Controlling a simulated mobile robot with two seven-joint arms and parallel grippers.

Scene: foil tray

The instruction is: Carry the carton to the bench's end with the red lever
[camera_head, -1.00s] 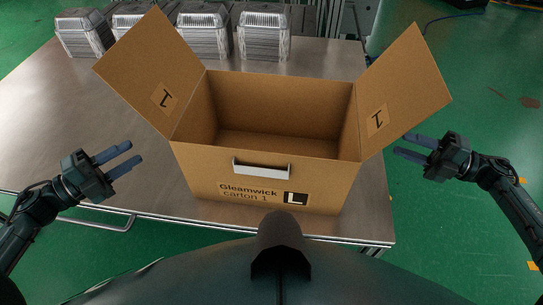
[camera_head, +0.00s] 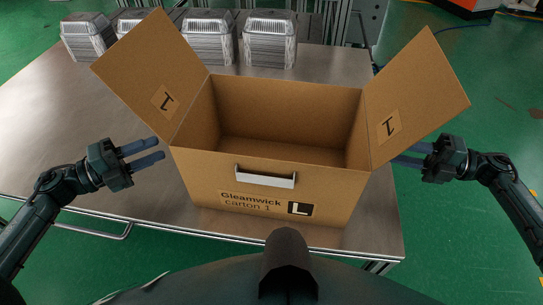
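The carton (camera_head: 220,184) is an open brown cardboard box on the metal bench (camera_head: 60,125). Its two side flaps stand outward and its inside looks empty. My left gripper (camera_head: 158,151) is open, just left of the carton's left side, with a small gap. My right gripper (camera_head: 405,160) is beside the carton's right side; its fingertips are partly hidden behind the right flap, so contact and opening are unclear. No red lever is in view.
Several stacks of foil trays (camera_head: 209,38) stand along the bench's back edge. The bench is bare left of the carton. Its right edge lies close to the carton, with green floor (camera_head: 450,250) beyond. A red-orange and dark object (camera_head: 463,8) stands at the far top right.

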